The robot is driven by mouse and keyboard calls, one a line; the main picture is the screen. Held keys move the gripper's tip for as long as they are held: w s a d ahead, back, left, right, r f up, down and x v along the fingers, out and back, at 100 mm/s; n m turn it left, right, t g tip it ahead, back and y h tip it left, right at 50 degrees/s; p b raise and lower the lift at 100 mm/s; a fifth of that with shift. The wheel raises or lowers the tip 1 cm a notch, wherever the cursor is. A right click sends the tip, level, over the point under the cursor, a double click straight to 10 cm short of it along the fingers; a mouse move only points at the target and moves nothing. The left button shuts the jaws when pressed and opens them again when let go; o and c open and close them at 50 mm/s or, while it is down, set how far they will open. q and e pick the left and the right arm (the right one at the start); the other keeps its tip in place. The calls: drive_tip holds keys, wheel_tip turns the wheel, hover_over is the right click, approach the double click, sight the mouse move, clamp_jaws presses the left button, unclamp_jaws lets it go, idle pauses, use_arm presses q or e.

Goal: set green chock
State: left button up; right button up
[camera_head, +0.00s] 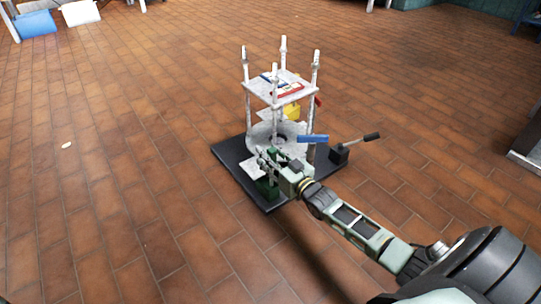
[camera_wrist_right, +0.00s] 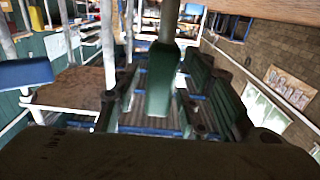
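My right gripper (camera_head: 268,162) is at the near left side of the flange fixture (camera_head: 279,138), low over its black base. A dark green block (camera_head: 267,187), likely the chock, shows just below and beside the gripper, partly hidden by it. In the right wrist view a blurred dark green piece (camera_wrist_right: 160,82) stands in the middle, below a pale post, with dark finger parts to either side. I cannot tell whether the fingers touch it. My left gripper is not in view.
White posts carry an upper plate (camera_head: 262,89) with red and blue items. A yellow block (camera_head: 291,111) sits beneath it.

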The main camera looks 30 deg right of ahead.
drive_tip(key=s, duration=1.2)
drive_tip(key=shift+d, duration=0.45)
